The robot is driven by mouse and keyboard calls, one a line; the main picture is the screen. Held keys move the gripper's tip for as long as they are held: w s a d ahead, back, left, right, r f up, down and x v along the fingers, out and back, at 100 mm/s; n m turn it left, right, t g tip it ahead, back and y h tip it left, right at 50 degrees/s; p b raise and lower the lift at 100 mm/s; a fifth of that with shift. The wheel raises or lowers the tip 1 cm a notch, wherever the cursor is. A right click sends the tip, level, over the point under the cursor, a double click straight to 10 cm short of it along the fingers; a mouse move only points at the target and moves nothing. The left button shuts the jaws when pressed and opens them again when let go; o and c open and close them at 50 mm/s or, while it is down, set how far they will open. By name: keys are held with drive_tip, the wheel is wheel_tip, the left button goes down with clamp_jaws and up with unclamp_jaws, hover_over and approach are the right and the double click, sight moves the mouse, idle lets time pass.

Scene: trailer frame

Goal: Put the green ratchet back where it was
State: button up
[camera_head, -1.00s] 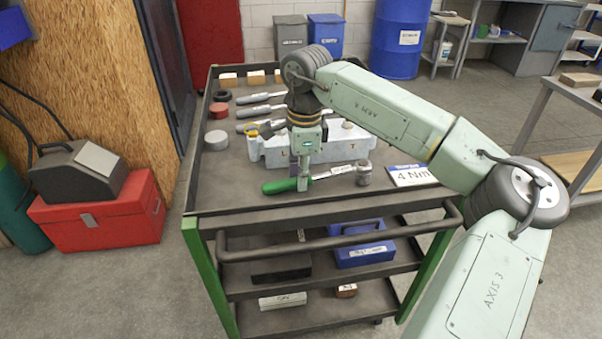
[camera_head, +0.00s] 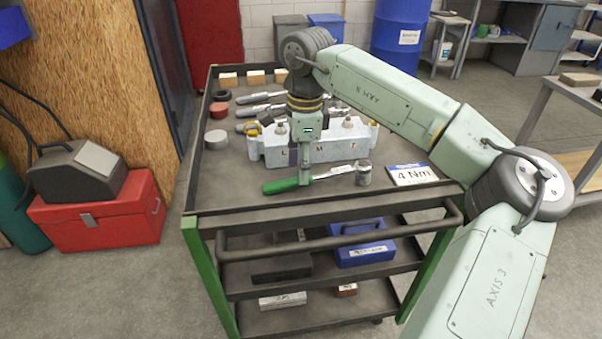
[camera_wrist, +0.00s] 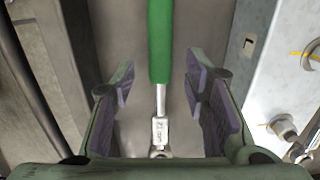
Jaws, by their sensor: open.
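The green ratchet (camera_head: 310,179) lies on the cart's top near the front edge, its green handle to the left and its metal head to the right, by a metal socket (camera_head: 363,173). My gripper (camera_head: 305,180) is over the ratchet, pointing down, at the handle's right end. In the wrist view, my gripper (camera_wrist: 158,100) is open, with one padded finger on each side of the ratchet (camera_wrist: 160,45) and gaps between. The ratchet's green handle and bare shank show between the fingers; its head is partly hidden at the bottom.
A grey block marked with letters (camera_head: 318,149) stands just behind the ratchet. A "4 Nm" card (camera_head: 412,175) lies to the right. Several other ratchets or wrenches (camera_head: 262,109) lie farther back. Grey and red round pieces (camera_head: 216,139) sit at the left. The front left of the cart top is clear.

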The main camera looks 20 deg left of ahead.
wheel_tip(320, 180, up, 9)
drive_tip(key=shift+d+r, duration=0.15)
drive_tip(key=shift+d, duration=0.05)
idle(0.6)
